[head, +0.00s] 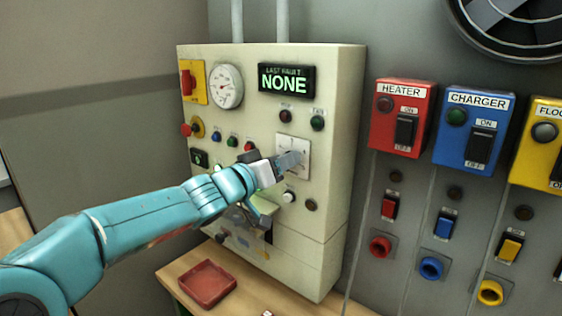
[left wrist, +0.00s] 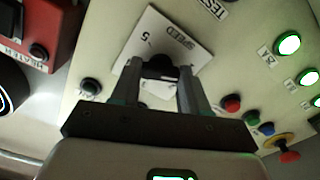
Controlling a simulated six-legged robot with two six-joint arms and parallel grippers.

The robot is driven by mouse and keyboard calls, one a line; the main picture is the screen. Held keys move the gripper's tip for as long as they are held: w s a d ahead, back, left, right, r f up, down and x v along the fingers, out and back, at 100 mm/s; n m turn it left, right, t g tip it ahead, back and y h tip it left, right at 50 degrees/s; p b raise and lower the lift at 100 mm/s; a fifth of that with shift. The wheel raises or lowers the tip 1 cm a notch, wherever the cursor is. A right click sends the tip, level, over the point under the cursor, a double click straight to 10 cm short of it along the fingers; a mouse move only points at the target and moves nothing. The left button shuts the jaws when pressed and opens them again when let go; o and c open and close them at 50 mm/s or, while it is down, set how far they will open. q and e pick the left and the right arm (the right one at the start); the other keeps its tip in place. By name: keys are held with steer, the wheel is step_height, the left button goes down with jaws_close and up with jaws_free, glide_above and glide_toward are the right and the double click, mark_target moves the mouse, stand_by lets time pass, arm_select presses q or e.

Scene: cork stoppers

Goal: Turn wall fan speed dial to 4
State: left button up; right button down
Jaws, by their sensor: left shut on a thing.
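The speed dial's white plate (head: 303,146) is on the front of the cream control panel, below two round lamps. My left gripper (head: 284,163) reaches it from the left and covers the dial in the head view. In the left wrist view, the plate (left wrist: 146,33) reads SPEED, with a 5 visible near one side. The black dial knob (left wrist: 160,64) sits between the two fingers of my left gripper (left wrist: 161,74), which is shut on it. The pointer and the other numbers are too hidden to read. My right gripper is not in view.
The wall fan (head: 508,22) is at the upper right. The control panel (head: 340,190) also carries a gauge (head: 227,87), a display reading NONE (head: 287,79) and several buttons. Heater (head: 400,88) and charger (head: 472,105) boxes stand to the right. A red tray (head: 208,284) lies on the bench below.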

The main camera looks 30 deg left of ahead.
arm_select(q)
steer(key=shift+f+m+b, duration=0.1)
steer(key=shift+m+b, duration=3.05)
steer(key=shift+m, duration=14.35)
steer(key=o, duration=1.1)
steer(key=shift+c, duration=0.2)
